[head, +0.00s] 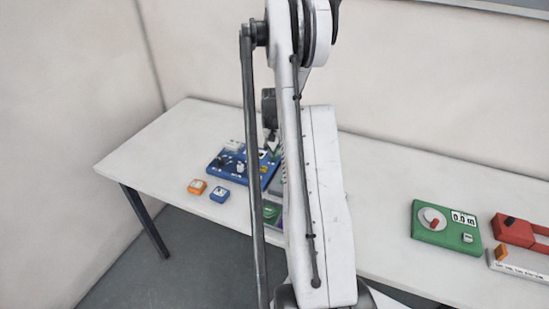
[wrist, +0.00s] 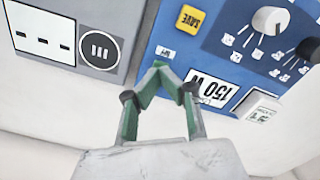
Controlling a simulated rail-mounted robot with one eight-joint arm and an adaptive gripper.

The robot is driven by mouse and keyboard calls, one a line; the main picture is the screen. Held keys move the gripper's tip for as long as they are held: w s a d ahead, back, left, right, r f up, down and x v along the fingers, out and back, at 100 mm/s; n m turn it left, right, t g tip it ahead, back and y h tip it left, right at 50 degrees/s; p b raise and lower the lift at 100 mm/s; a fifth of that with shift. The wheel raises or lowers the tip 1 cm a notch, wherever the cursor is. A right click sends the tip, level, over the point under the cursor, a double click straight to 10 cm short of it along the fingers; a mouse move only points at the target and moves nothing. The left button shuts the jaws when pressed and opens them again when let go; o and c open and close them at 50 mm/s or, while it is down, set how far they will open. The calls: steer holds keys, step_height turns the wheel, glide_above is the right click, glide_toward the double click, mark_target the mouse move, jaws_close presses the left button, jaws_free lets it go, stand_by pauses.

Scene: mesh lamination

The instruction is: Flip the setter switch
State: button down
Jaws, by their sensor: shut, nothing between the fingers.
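A blue panel (wrist: 215,70) fills the right of the wrist view. It carries a display (wrist: 212,90) reading 150 W, a yellow SAVE button (wrist: 192,19), a white knob (wrist: 270,18) and a white rocker-like switch (wrist: 258,106) with green marking. I cannot tell for sure that this is the setter switch. My gripper (wrist: 159,67) is shut and empty, its green fingertips meeting left of the display, with the switch to their right.
A grey socket panel (wrist: 75,30) is left of the blue panel in the wrist view. Clear table lies at far left.

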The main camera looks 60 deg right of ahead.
mark_target(273, 158)
steer(key=shift+f+b, duration=0.85)
steer(key=shift+f, duration=0.05)
stand_by(0.5)
steer(key=shift+r, duration=0.1)
steer(key=shift+r+p, duration=0.85)
steer(key=shift+r, duration=2.6)
